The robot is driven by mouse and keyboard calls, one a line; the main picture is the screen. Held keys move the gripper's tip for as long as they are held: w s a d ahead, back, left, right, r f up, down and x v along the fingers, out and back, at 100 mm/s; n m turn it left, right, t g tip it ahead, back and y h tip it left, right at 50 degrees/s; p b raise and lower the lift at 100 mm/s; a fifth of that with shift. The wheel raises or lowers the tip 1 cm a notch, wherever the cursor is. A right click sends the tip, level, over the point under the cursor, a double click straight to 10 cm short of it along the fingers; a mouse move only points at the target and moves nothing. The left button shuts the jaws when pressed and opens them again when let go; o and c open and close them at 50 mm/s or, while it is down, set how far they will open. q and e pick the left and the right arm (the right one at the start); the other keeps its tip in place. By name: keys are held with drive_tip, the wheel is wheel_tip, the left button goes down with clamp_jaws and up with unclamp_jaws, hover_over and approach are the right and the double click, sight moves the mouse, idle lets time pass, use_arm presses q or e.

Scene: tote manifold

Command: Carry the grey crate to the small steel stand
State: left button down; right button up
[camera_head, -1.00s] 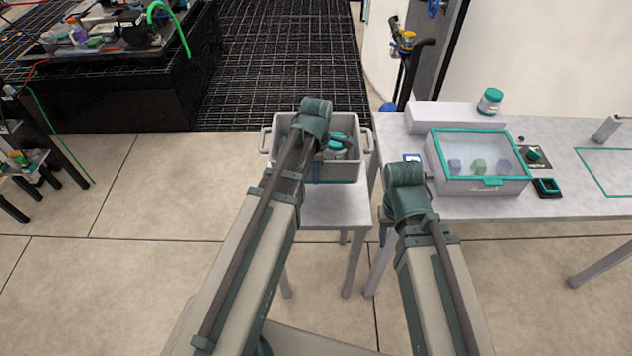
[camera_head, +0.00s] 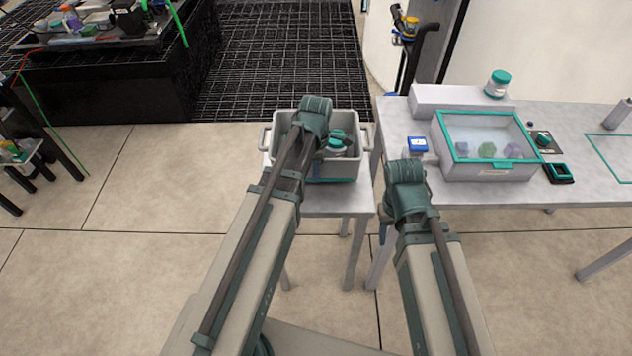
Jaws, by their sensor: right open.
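The grey crate (camera_head: 350,169) is in the upper middle, upright, with a handle at each end and a teal-lidded jar (camera_head: 338,138) inside. The small steel stand (camera_head: 340,200) is directly beneath it in the view; I cannot tell whether the crate touches its top. My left gripper (camera_head: 314,135) is over the crate, with its fingers hidden behind my wrist and arm. My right gripper (camera_head: 384,220) is open, right of the stand and in front of the long table, mostly hidden by its wrist.
A long grey table (camera_head: 590,160) stands right of the stand, close to it. It bears a teal-rimmed clear-lidded box (camera_head: 487,172), a blue item (camera_head: 417,146) and a white jar (camera_head: 497,84). A dark bench (camera_head: 110,95) is back left. The floor (camera_head: 150,200) at left is clear.

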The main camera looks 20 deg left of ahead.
use_arm(q)
wheel_tip(320, 180, down, 4)
drive_tip(key=b, duration=0.3)
drive_tip(key=shift+r, duration=0.35)
drive_tip(key=c, duration=1.5)
unclamp_jaws()
drive_tip(key=shift+f, duration=0.2)
drive_tip(key=o, duration=0.5)
drive_tip(key=shift+c, duration=0.2)
drive_tip(key=shift+r, duration=0.1)
